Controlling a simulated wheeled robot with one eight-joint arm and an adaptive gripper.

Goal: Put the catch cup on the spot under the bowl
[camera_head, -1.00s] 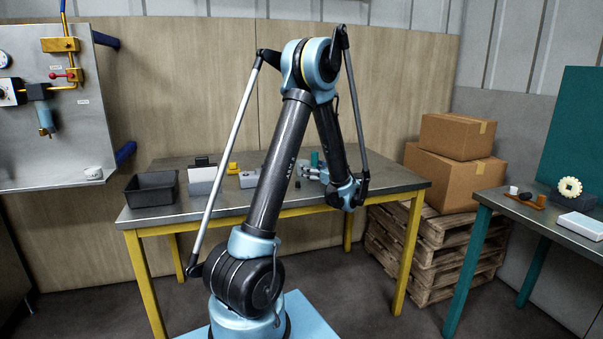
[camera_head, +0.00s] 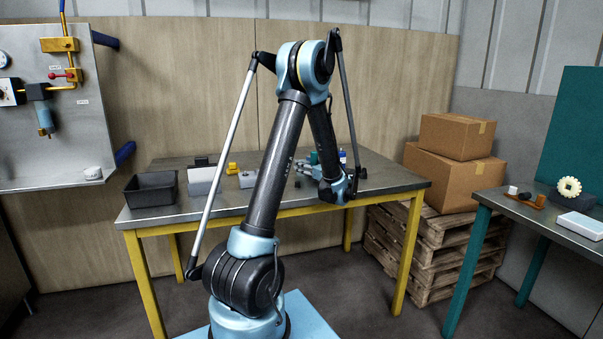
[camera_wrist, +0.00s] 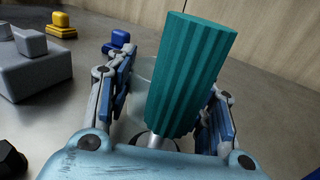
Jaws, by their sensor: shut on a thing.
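My gripper (camera_wrist: 168,82) is low over the workbench, its fingers on either side of a pale translucent cup (camera_wrist: 144,68), which I take to be the catch cup. A teal ribbed handle (camera_wrist: 190,75) on a short metal shaft leans across the wrist view, hiding much of the cup. I cannot tell whether it touches the cup. In the head view my gripper (camera_head: 304,169) is small beside the teal shape, and the cup cannot be made out. The blue bowl (camera_head: 45,119) hangs on the grey wall panel (camera_head: 80,140) at left, far from my gripper. The spot beneath it is not clear.
The workbench (camera_head: 385,178) holds a black bin (camera_head: 151,189), a grey block (camera_head: 202,181), a yellow piece (camera_head: 232,168) and a blue-white bottle (camera_head: 343,157). A white object (camera_head: 93,173) is low on the panel. Boxes (camera_head: 455,165) on pallets stand right, beside another table (camera_head: 560,230).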

